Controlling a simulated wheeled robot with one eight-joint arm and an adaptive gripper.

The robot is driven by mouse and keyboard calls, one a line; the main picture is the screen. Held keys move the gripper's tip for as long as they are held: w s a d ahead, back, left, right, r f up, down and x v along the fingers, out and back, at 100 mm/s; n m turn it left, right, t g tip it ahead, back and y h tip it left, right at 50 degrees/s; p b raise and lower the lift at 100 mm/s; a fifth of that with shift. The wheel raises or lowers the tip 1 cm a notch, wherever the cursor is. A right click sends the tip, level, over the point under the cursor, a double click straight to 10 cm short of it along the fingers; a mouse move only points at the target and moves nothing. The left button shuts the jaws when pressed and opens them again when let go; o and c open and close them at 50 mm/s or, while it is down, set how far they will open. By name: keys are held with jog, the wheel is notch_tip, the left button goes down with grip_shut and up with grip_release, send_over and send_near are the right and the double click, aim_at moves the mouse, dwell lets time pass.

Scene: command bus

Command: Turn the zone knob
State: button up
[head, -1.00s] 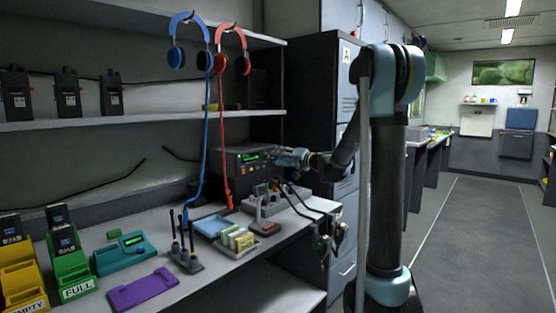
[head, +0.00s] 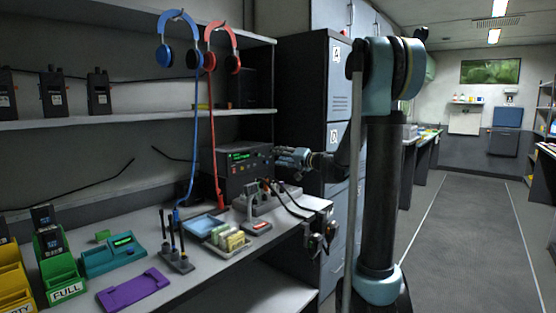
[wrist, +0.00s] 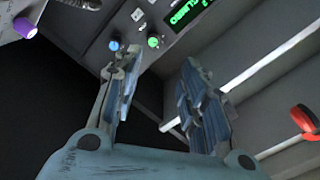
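The black radio unit (head: 236,178) with a green-lit display stands on the bench at the back right in the head view. Its front panel fills the top of the wrist view, with a blue knob (wrist: 114,44), a green knob (wrist: 153,42) and a lit green display (wrist: 186,12). A purple knob (wrist: 25,27) shows at the far left. I cannot read which knob is the zone knob. My gripper (wrist: 155,75) is open and empty; the blue and green knobs appear beyond the fingertips. In the head view my gripper (head: 282,155) is just right of the radio's front.
Blue headphones (head: 178,40) and red headphones (head: 221,48) hang from the upper shelf, their cords reaching down near the radio. A grey desk device (head: 253,203) and black cables lie below my gripper. A tall dark cabinet (head: 300,90) stands behind my arm.

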jog(key=v, duration=0.8)
jog(key=shift+s+d, duration=0.2)
jog(key=shift+d, duration=0.05)
dwell(0.6)
jog(key=shift+d, duration=0.1)
dwell(0.3)
jog(key=v, duration=1.1)
jog(key=shift+s+d, duration=0.2)
jog(key=shift+d, duration=0.15)
